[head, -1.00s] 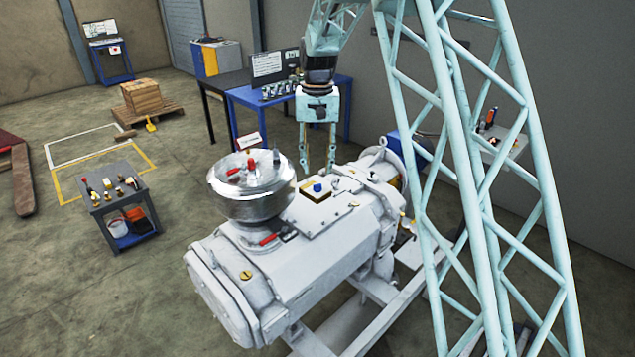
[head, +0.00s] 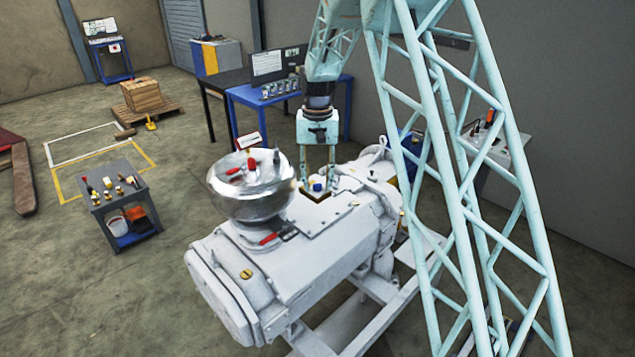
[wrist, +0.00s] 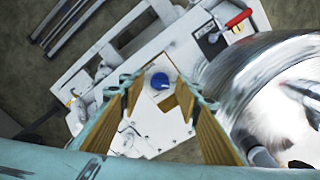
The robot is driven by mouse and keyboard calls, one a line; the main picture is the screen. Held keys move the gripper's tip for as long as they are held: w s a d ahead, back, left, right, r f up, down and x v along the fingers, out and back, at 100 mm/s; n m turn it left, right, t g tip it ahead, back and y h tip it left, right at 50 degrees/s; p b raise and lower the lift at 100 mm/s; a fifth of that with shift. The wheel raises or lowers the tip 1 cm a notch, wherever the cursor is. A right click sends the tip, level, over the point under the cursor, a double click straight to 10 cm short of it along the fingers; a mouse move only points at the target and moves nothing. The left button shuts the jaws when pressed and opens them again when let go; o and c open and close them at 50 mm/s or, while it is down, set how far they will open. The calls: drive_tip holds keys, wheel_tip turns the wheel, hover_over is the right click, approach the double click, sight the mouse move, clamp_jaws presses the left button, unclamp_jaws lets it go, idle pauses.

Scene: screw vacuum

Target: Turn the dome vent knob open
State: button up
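The silver dome (head: 245,200) stands on the grey pump, with red-handled fittings (head: 251,163) and a dark fitting (head: 276,157) on its top. I cannot tell which part is its vent knob. In the wrist view the dome (wrist: 285,85) fills the right side. A blue knob (head: 317,187) sits on a small pale plate on the pump, right of the dome. My gripper (head: 317,181) points down over that plate, its two fingers apart. In the wrist view the blue knob (wrist: 160,81) shows between the open, tan fingers; contact cannot be made out.
The pump body (head: 320,245) carries a red-handled lever (head: 269,239) near the dome base; this lever also shows in the wrist view (wrist: 238,19). A small tool cart (head: 125,190) stands left. Blue workbenches (head: 270,98) stand behind. Open floor lies left of the pump.

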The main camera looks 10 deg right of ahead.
drive_tip(key=shift+c, duration=0.9)
drive_tip(key=c, duration=0.7)
drive_tip(key=shift+m, duration=0.5)
drive_tip(key=m+b, duration=0.1)
drive_tip(key=m, duration=0.2)
drive_tip(key=m+b, duration=0.1)
drive_tip(key=m, duration=0.2)
drive_tip(key=shift+m, duration=0.4)
drive_tip(key=m+b, duration=0.1)
drive_tip(key=m, duration=0.4)
drive_tip(key=shift+m+b, duration=0.3)
drive_tip(key=shift+m, duration=2.2)
